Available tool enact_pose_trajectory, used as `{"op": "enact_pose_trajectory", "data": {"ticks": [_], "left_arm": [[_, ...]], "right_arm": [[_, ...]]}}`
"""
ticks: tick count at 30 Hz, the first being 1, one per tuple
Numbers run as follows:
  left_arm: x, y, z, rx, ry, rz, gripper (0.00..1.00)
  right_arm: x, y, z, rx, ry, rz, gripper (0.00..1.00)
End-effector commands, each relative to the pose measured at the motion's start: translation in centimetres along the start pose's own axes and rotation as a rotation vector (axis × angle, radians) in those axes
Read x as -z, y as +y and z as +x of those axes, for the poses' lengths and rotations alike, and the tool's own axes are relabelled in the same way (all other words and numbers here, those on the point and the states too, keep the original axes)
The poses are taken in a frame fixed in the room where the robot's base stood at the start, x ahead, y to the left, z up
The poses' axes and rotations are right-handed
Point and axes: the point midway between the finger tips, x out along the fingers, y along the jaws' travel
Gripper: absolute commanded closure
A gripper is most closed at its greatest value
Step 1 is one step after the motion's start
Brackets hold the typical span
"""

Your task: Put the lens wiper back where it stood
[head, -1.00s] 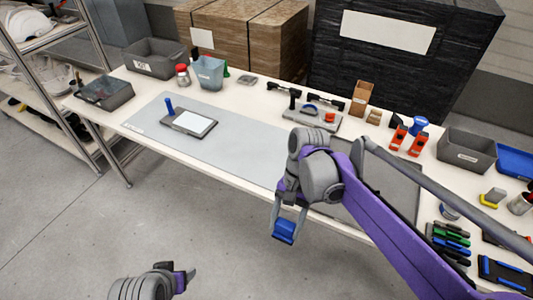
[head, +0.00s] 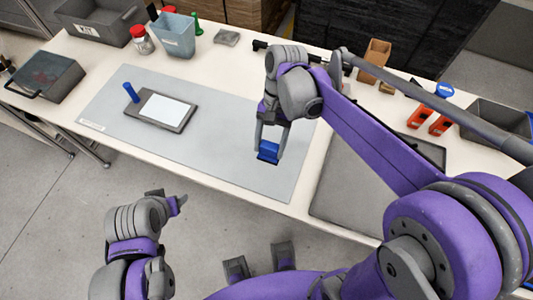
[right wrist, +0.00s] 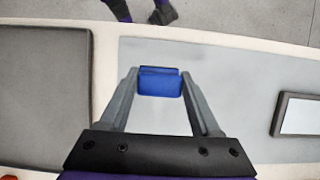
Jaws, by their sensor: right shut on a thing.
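The lens wiper appears to be the blue block (head: 268,153) between the fingers of my right gripper (head: 269,146). My right gripper is shut on it and points down over the right part of the pale grey mat (head: 215,152). In the right wrist view the blue block (right wrist: 160,83) sits between both fingertips, with the mat behind it. I cannot tell its exact height above the mat. My left gripper (head: 172,200) hangs in front of the table, away from the wiper; its jaw opening is unclear.
A grey tray with a white pad (head: 165,110) and a blue upright piece (head: 130,92) stand on the mat's left part. A dark grey mat (head: 365,195) lies to the right. Bins, jars and orange-red tools (head: 440,124) line the back. The mat's middle is clear.

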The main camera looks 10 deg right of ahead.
Motion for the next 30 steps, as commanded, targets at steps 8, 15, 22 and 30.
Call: {"op": "enact_pose_trajectory", "data": {"ticks": [8, 15, 22, 30], "left_arm": [[-0.4, 0.0, 0.4, 0.0, -0.003, 0.0, 0.37], [-0.6, 0.0, 0.6, 0.0, -0.004, 0.0, 0.37], [-0.6, 0.0, 0.7, 0.0, -0.005, 0.0, 0.37], [-0.8, 0.0, 0.9, 0.0, -0.006, 0.0, 0.37]], "right_arm": [[1.8, 0.0, 4.1, 0.0, 0.0, 0.0, 0.8], [3.0, 0.0, 6.9, 0.0, 0.0, 0.0, 0.8], [3.5, 0.0, 8.2, 0.0, 0.0, 0.0, 0.8], [3.6, 0.0, 8.5, 0.0, 0.0, 0.0, 0.8]]}}
